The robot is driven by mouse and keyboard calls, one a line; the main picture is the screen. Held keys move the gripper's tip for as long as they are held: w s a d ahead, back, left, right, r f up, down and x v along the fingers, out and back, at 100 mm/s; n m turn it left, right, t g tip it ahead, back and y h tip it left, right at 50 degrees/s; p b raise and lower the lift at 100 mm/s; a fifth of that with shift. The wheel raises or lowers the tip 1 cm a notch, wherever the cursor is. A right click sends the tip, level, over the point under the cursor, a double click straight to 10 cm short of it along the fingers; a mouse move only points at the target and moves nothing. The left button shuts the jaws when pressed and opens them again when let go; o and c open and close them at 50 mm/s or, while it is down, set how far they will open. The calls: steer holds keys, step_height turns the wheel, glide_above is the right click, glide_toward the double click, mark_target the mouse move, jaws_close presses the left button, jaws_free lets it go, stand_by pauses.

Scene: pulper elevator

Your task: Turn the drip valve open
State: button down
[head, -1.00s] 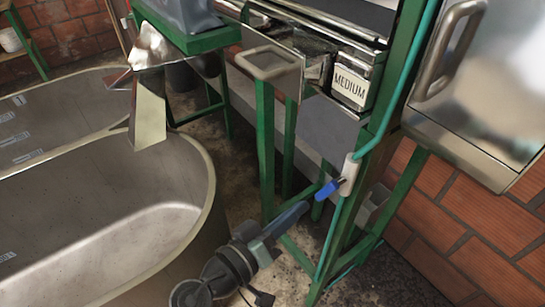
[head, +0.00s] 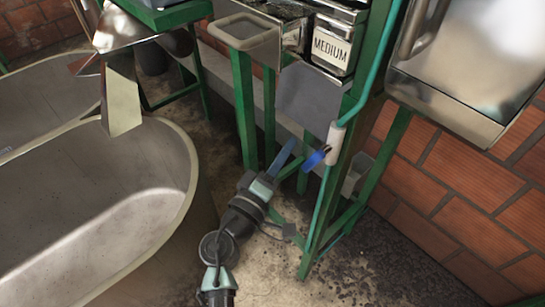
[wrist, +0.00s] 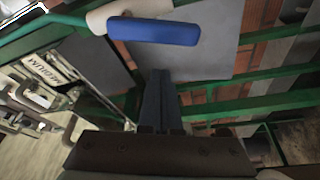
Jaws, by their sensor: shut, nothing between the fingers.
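The drip valve has a blue lever handle (head: 316,159) on a pale valve body (head: 335,134), which sits on a teal pipe against a green frame post. The lever points down and left from the body in the head view. In the wrist view the blue handle (wrist: 153,31) lies across the top, with the pale body (wrist: 112,14) behind it. My gripper (head: 290,146) is shut and empty, just left of the handle in the head view. In the wrist view its closed fingers (wrist: 160,75) end below the handle, with a visible gap. I cannot tell the depth between them.
A green frame (head: 245,110) carries a box labelled MEDIUM (head: 331,48) above the valve. A teal pipe (head: 377,75) runs along the post. A metal tank (head: 192,170) stands at left, and a steel cabinet (head: 455,85) is at upper right. A brick wall is behind.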

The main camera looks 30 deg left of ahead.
mark_target(305, 165)
steer(key=shift+s+d+f, duration=0.3)
steer(key=shift+d+f, duration=0.05)
steer(key=shift+d, duration=0.3)
steer(key=shift+s+d+f, duration=0.3)
steer(key=shift+d, duration=0.35)
steer(key=n, duration=0.1)
steer(key=d+n+p, duration=0.1)
steer(key=f+n+g, duration=0.1)
steer(key=shift+s+d+f+p, duration=0.1)
steer(key=shift+s+d+p, duration=0.2)
steer(key=shift+p, duration=0.1)
